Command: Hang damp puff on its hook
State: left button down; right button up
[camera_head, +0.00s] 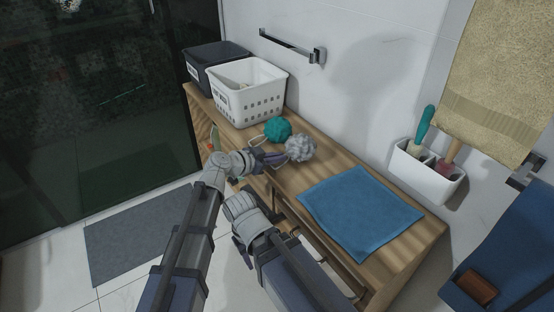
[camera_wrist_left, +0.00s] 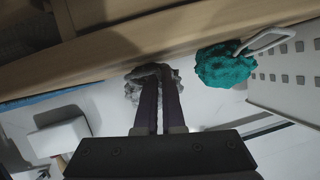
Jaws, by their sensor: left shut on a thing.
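A grey puff (camera_head: 300,149) is at the tips of my left gripper (camera_head: 272,159), just above the wooden counter. In the left wrist view, the grey puff (camera_wrist_left: 134,88) shows beyond the purple fingers of my left gripper (camera_wrist_left: 158,78), which are close together on it. A teal puff (camera_head: 278,130) with a pale loop lies on the counter beside it; it also shows in the left wrist view (camera_wrist_left: 222,66). My right gripper (camera_head: 243,246) is low in front of the counter, its fingers mostly hidden. I cannot make out a hook for certain.
The wooden counter (camera_head: 290,183) carries a white basket (camera_head: 247,97), a dark bin (camera_head: 205,70) and a blue cloth (camera_head: 360,212). A dark bar (camera_head: 287,43) is on the wall. A white wall caddy (camera_head: 405,170) holds brushes, near a hanging beige towel (camera_head: 500,80).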

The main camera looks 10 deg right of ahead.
pick_arm(q)
jog(key=shift+f, duration=0.15)
jog(key=c, duration=1.5)
grip_release()
jog(key=o, duration=0.5)
jog(key=shift+a, duration=0.1)
jog(key=p+v, duration=0.1)
jog(key=v, duration=0.2)
jog(key=p+v, duration=0.1)
jog(key=v, duration=0.3)
jog(key=shift+s+a, duration=0.2)
jog(key=shift+s, duration=0.2)
